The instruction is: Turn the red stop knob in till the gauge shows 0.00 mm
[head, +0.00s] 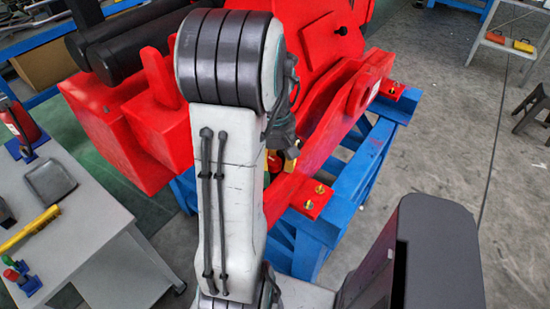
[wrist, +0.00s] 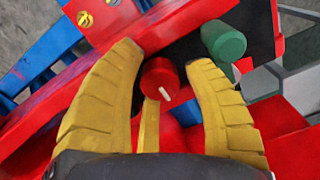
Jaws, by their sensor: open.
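The red stop knob (wrist: 161,78) shows in the wrist view as a short round red cylinder with a white mark on its face. My gripper (wrist: 164,70) is open, with its two yellow ribbed fingers on either side of the knob. Gaps show between the knob and both fingers, so I see no contact.
A green cylinder (wrist: 224,40) sits just right of the right finger. The red crane part (head: 335,115) rests on a blue stand (head: 365,165). A grey table (head: 85,220) with a yellow tool and a dark tray stands at left.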

